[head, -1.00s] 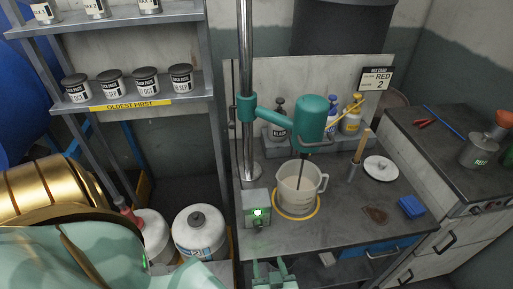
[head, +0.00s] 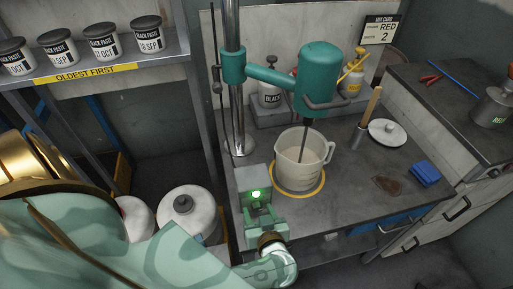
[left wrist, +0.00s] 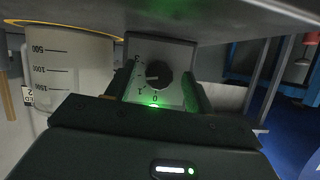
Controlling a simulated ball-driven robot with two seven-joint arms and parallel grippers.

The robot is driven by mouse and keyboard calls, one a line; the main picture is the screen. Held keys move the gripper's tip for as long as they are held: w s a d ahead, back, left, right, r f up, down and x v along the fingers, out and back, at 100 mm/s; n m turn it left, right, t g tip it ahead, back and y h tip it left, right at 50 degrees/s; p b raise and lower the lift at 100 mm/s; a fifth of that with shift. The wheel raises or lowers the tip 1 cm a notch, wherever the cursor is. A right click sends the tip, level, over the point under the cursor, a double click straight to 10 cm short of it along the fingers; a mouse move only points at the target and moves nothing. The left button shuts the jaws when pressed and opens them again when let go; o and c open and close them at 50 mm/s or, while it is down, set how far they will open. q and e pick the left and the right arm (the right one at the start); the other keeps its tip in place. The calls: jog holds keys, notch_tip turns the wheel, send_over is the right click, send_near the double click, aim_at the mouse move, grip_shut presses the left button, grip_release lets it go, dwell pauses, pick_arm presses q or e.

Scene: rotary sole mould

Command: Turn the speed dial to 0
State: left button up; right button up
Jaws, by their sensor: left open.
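The speed dial is a dark round knob (left wrist: 159,75) on the pale face of a control box (left wrist: 183,52). Numerals 3, 1 and 0 show around it, and its light pointer mark points left, between 3 and 1. In the head view the grey control box (head: 252,179) stands at the bench's front left edge with a lit green lamp (head: 256,194). My left gripper (head: 264,216) is in front of the box; its fingers (left wrist: 158,92) are apart on either side of the knob, with nothing clearly gripped. The knob is hidden in the head view. My right gripper is out of view.
A clear jug (head: 299,171) stands right of the box under a green mixer (head: 319,78) with its shaft inside. A steel post (head: 237,105) rises behind the box. White containers (head: 186,214) stand left of the bench.

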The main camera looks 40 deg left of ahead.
pick_arm(q)
jog(key=shift+d, duration=0.1)
jog(key=shift+c, duration=1.2)
jog(key=c, duration=0.7)
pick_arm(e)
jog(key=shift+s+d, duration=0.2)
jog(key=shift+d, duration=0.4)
pick_arm(q)
jog(key=shift+s+r, duration=0.1)
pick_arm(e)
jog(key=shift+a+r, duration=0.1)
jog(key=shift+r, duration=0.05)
pick_arm(q)
jog(key=shift+n+t+h+p, duration=0.4)
jog(key=shift+n+t+p, duration=0.25)
jog(key=shift+n, duration=0.35)
jog(key=shift+s+n+t+h, duration=0.1)
jog(key=shift+n+t+h, duration=0.25)
jog(key=shift+n, duration=0.35)
jog(key=shift+n+t, duration=0.3)
jog(key=shift+n, duration=0.2)
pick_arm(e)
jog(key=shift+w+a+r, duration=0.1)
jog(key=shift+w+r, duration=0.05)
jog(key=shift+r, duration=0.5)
